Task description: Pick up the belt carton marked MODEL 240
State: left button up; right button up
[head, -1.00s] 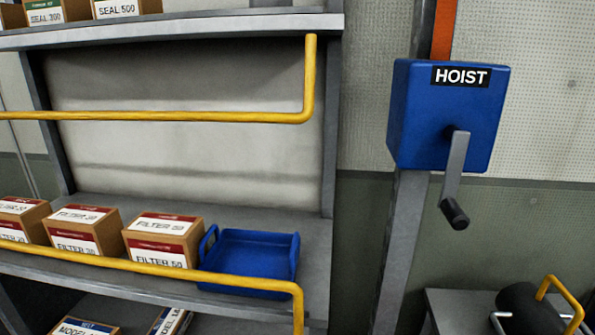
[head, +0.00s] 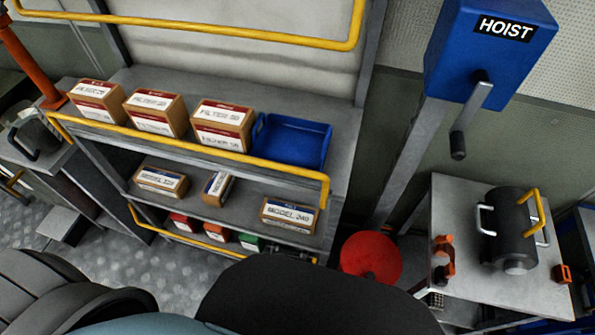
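The belt carton marked MODEL 240 (head: 290,215) is a low brown box with a white and blue label. It lies at the right end of the lower shelf (head: 240,207), below the blue tray. Another belt carton (head: 161,182) lies at the left of that shelf; its number is hard to read. A third carton (head: 218,187) stands between them, turned at an angle. Neither of my grippers is in view.
Filter cartons (head: 222,127) and a blue tray (head: 291,141) are on the shelf above, behind a yellow rail (head: 190,144). Smaller coloured boxes (head: 217,232) sit below. A hoist post (head: 410,165), red disc (head: 371,259) and grey table (head: 450,200) stand right.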

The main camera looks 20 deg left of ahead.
aim_at(296, 218)
jog(key=k, duration=0.5)
jog(key=u, duration=1.25)
jog(key=i, duration=1)
jog(key=z, duration=1.1)
